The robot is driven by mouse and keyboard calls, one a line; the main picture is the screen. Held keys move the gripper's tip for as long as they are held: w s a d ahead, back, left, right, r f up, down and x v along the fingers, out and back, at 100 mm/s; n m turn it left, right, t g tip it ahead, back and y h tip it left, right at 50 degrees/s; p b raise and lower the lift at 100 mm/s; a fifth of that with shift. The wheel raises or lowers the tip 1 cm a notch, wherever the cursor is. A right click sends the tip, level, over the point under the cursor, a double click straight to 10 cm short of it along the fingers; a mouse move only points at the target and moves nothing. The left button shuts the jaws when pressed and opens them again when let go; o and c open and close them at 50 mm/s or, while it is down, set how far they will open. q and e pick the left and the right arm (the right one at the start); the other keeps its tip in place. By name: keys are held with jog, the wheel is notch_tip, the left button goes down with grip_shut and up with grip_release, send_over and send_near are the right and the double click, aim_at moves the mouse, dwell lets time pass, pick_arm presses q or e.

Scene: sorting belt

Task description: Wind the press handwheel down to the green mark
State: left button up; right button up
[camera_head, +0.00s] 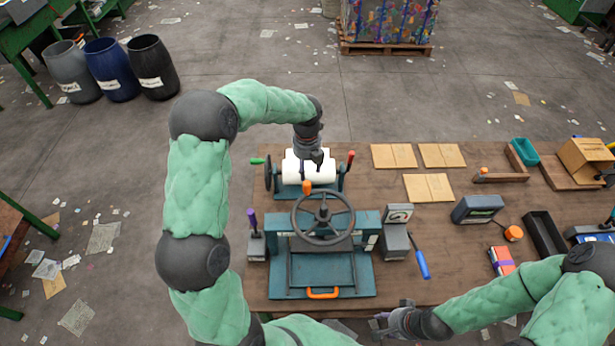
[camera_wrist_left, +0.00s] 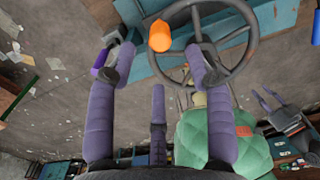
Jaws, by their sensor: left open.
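The press (camera_head: 320,275) is teal and stands on the brown table, with a dark spoked handwheel (camera_head: 323,217) on top. An orange knob (camera_head: 307,187) stands on the wheel's far rim. My left gripper (camera_head: 312,168) hangs above and just beyond the knob. In the left wrist view my left gripper (camera_wrist_left: 158,62) is open, its purple fingers wide apart. There the knob (camera_wrist_left: 159,36) shows in the gap between the fingertips, with the handwheel (camera_wrist_left: 243,66) to the right. I cannot make out the green mark. My right gripper (camera_head: 392,320) is low at the table's front edge, fingers apart and empty.
A white roller (camera_head: 296,168) in a teal stand lies behind the press. A purple-handled fixture (camera_head: 256,243) stands left of it, a grey gauge block (camera_head: 396,240) and blue-handled tool (camera_head: 420,262) right. Cardboard pieces (camera_head: 428,187) lie at the back.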

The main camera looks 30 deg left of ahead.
aim_at(307, 183)
pick_arm(q)
jog(key=shift+r, duration=1.95)
notch_tip(307, 183, down, 2)
jog(key=n+b, duration=0.7)
jog(key=n, duration=0.2)
jog(key=shift+s+d+f, duration=0.1)
jog(key=shift+s, duration=0.05)
jog(key=shift+s+n+b, duration=0.1)
jog(key=shift+n+b, duration=0.3)
jog(key=shift+n, duration=0.5)
jog(key=shift+f, duration=0.4)
notch_tip(307, 183, down, 10)
jog(key=shift+r, duration=0.1)
grip_shut()
